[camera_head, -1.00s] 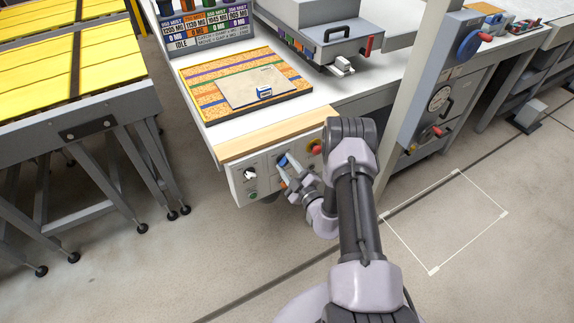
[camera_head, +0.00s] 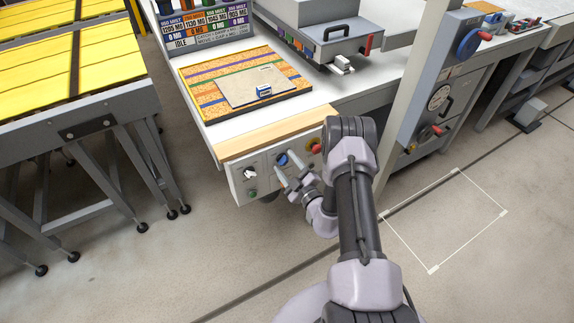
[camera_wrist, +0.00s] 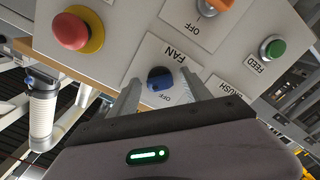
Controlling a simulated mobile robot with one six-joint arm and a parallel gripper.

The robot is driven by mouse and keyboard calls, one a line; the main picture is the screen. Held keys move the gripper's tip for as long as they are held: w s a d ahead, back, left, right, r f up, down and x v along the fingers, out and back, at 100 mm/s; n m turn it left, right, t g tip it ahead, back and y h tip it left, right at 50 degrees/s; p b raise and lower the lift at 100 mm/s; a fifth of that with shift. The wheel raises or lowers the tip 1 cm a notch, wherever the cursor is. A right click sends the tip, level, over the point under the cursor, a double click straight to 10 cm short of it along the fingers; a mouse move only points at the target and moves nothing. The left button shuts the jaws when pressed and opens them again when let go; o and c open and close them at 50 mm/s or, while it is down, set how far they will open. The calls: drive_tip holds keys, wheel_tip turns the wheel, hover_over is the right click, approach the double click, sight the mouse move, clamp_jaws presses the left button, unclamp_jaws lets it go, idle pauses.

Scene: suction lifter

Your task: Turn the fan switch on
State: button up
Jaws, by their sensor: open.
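The fan switch (camera_wrist: 160,78) is a blue rotary knob on a white plate marked FAN, which looks upside down in the wrist view. The word OFF shows beside the knob; where the knob points is hard to tell. In the head view the blue knob (camera_head: 282,159) is on the front panel of the white bench. My gripper (camera_wrist: 161,80) is open, with one finger on either side of the knob in the wrist view. In the head view my gripper (camera_head: 286,166) is at the panel, just by the knob. Contact with the knob cannot be told.
A red emergency button (camera_wrist: 72,31) on a yellow ring, an orange switch (camera_wrist: 216,4) and a green FEED button (camera_wrist: 272,47) are close around the fan switch. A wooden edge (camera_head: 277,133) runs above the panel. The floor in front is open.

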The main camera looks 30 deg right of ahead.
drive_tip(key=s+p, duration=0.2)
drive_tip(key=s, duration=1.5)
drive_tip(key=shift+s+d+p, duration=0.2)
drive_tip(key=shift+d+p, duration=0.1)
drive_tip(key=shift+p, duration=0.1)
